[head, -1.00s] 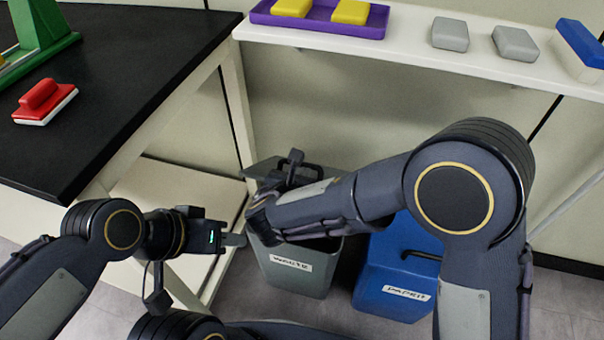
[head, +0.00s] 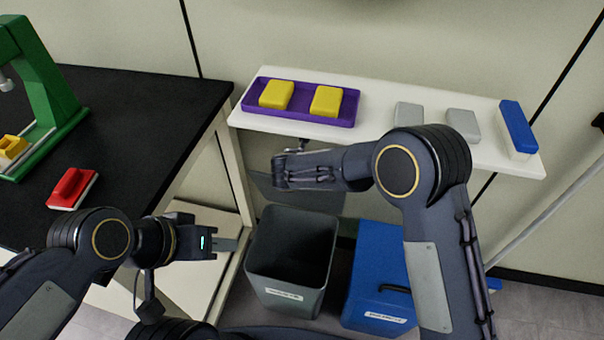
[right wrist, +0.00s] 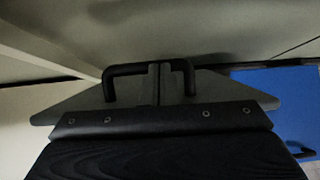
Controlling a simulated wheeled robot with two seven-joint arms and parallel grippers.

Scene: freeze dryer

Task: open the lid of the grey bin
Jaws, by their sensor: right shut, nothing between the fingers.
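The grey bin (head: 290,272) stands on the floor with its top open and its inside visible. Its grey lid (head: 325,201) is tilted up at the back, partly hidden by my right arm. In the right wrist view, the black lid handle (right wrist: 124,72) crosses at the shut fingers of my right gripper (right wrist: 160,72), with the lid (right wrist: 80,102) spreading to both sides. I cannot tell whether the fingers touch the handle. My left gripper (head: 232,245) is left of the bin, apart from it, seen too edge-on to tell its opening.
A blue bin (head: 372,270) stands right of the grey one. A white shelf (head: 375,140) above holds a purple tray (head: 300,114) with yellow blocks, grey blocks and a blue-white block. A black-topped table (head: 140,110) with a red-handled object (head: 70,186) is at left.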

